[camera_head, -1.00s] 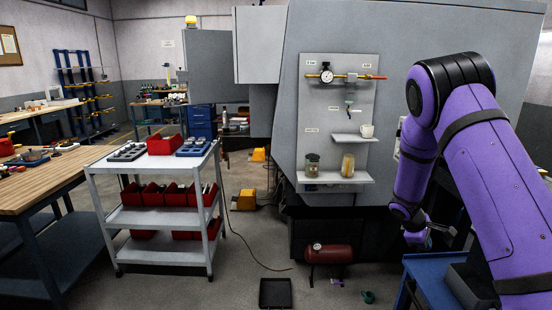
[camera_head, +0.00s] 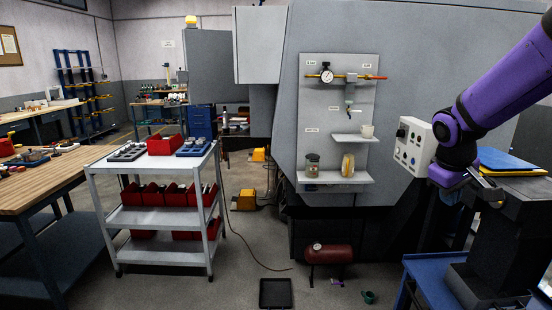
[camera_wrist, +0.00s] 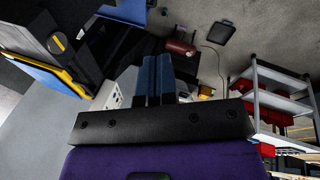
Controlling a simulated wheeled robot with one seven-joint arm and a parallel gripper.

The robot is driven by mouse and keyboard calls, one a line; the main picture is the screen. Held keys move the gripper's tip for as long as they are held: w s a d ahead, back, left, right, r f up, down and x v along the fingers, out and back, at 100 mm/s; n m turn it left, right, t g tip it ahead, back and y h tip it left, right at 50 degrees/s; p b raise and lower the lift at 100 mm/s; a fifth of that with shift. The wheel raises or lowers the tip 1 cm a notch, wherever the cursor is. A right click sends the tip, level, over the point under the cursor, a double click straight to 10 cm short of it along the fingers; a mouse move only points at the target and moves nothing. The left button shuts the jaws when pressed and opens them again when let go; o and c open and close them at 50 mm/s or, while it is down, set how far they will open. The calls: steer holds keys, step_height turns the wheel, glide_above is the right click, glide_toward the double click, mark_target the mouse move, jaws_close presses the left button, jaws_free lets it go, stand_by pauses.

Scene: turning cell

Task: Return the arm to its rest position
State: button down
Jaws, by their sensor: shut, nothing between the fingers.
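My purple arm reaches in from the right edge of the head view, with the wrist low beside the control box. The exact fingertips are small and dark in the head view.
A white control box (camera_head: 412,145) with buttons is just left of my wrist. Blue and yellow flat pieces (camera_head: 503,162) lie right of it. A grey shelf panel (camera_head: 318,115), a red tank (camera_head: 328,254) and a white cart (camera_head: 216,215) stand further left. Floor between is mostly open.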

steer(key=s+a+r+m+t+y, duration=0.1)
steer(key=s+a+r, duration=0.2)
steer(key=s, duration=0.5)
steer(key=s+a+r+m+t+y, duration=0.1)
steer(key=s+a+r, duration=0.1)
steer(key=s, duration=0.5)
steer(key=s+a+r+m+t+y, duration=0.1)
steer(key=s+a+r, duration=0.2)
steer(key=s, duration=0.5)
steer(key=shift+s+a+r+m, duration=0.3)
steer(key=shift+s+r, duration=0.05)
steer(key=shift+r, duration=0.2)
